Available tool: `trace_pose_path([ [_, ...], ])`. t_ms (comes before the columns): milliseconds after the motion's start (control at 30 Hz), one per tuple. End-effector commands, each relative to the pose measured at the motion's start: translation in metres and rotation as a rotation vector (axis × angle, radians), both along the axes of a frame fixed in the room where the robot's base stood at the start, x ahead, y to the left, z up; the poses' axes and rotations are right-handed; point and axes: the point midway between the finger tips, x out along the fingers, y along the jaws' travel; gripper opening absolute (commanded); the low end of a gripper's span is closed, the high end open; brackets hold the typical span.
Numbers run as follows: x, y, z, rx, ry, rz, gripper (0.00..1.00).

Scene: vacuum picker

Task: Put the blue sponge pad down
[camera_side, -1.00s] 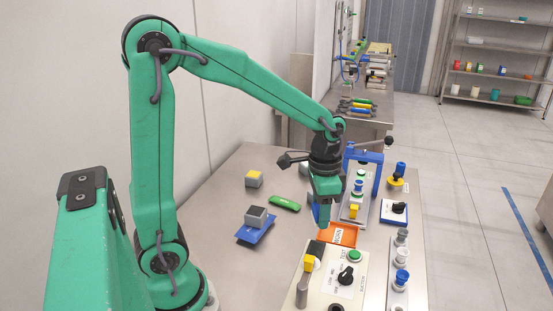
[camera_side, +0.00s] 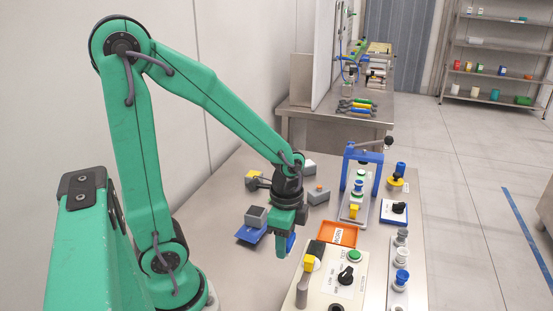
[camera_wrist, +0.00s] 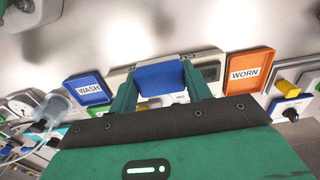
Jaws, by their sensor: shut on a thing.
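My gripper (camera_side: 286,247) is shut on the blue sponge pad (camera_side: 291,241), which shows as a thin blue piece at the fingertips in the side view. In the wrist view the pad (camera_wrist: 160,77) sits between my two green fingers (camera_wrist: 160,90). The gripper points down over the bench, right of a blue tray (camera_side: 247,236) bearing a grey block (camera_side: 256,215). Whether the pad touches the bench is hidden. A tray marked WASH (camera_wrist: 88,88) is left of the pad in the wrist view, and an orange tray marked WORN (camera_wrist: 246,70) is right of it.
The orange tray (camera_side: 352,233) lies right of my gripper in the side view. A control box (camera_side: 330,288) with a knob stands in front. A blue-framed press (camera_side: 362,165) stands behind.

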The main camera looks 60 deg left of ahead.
Motion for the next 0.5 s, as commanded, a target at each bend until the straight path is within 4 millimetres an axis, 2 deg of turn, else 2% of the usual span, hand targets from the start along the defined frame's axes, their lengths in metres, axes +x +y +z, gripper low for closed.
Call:
trace_pose_path([
  [300, -0.001, 0.000, -0.037, 0.000, 0.004, 0.001, 0.27],
  [500, 0.000, 0.000, -0.048, 0.000, 0.001, 0.001, 0.27],
])
